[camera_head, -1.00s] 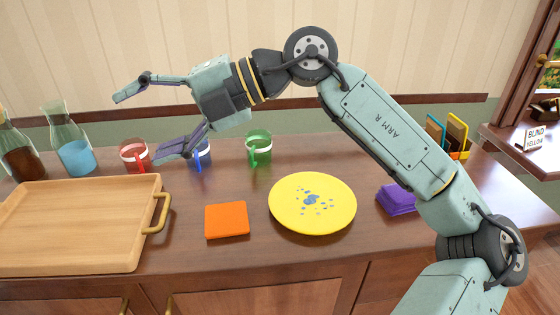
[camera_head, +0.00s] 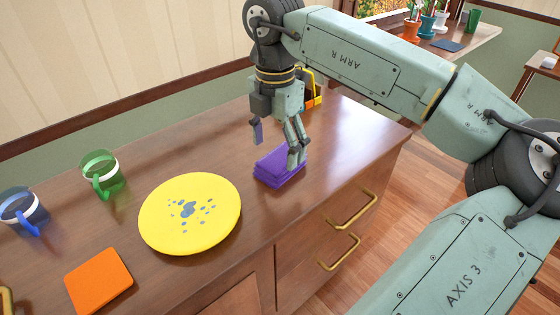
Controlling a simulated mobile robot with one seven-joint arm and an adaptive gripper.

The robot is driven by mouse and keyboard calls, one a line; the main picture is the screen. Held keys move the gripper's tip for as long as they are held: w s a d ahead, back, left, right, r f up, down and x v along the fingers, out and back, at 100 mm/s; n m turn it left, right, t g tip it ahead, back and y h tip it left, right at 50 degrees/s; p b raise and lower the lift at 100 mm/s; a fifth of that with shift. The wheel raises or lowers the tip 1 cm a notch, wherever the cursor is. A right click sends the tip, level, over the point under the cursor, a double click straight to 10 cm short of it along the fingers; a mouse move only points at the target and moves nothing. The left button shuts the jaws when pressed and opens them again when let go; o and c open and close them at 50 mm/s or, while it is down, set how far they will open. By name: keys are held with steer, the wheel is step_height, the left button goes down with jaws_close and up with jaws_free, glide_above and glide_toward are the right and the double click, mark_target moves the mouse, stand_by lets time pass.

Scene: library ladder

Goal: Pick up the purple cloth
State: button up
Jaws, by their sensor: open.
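The purple cloth (camera_head: 277,174) lies folded in a small stack on the wooden counter, to the right of the yellow plate. My gripper (camera_head: 277,156) points down just over it, with its fingers apart. The right finger overlaps the cloth's right part in the picture, and the left finger stands behind its back left edge. I cannot tell whether either finger touches the cloth.
The yellow plate (camera_head: 190,232) with blue spots lies left of the cloth. An orange cloth (camera_head: 99,280), a green mug (camera_head: 102,178) and a blue mug (camera_head: 22,212) stand farther left. A yellow holder (camera_head: 313,92) is behind my gripper. Brass drawer handles (camera_head: 352,209) stick out at the front.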

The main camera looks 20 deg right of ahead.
mark_target(276, 160)
steer(key=shift+w+d+f+p, duration=0.1)
steer(key=shift+f+p, duration=0.15)
steer(key=shift+f, duration=0.7)
steer(key=shift+w+f+p, duration=0.15)
steer(key=shift+f+p, duration=0.05)
steer(key=shift+f, duration=0.75)
steer(key=shift+w+d+f+p, duration=0.1)
steer(key=shift+f+p, duration=0.15)
steer(key=shift+f, duration=0.7)
steer(key=shift+c, duration=0.2)
steer(key=c, duration=1.2)
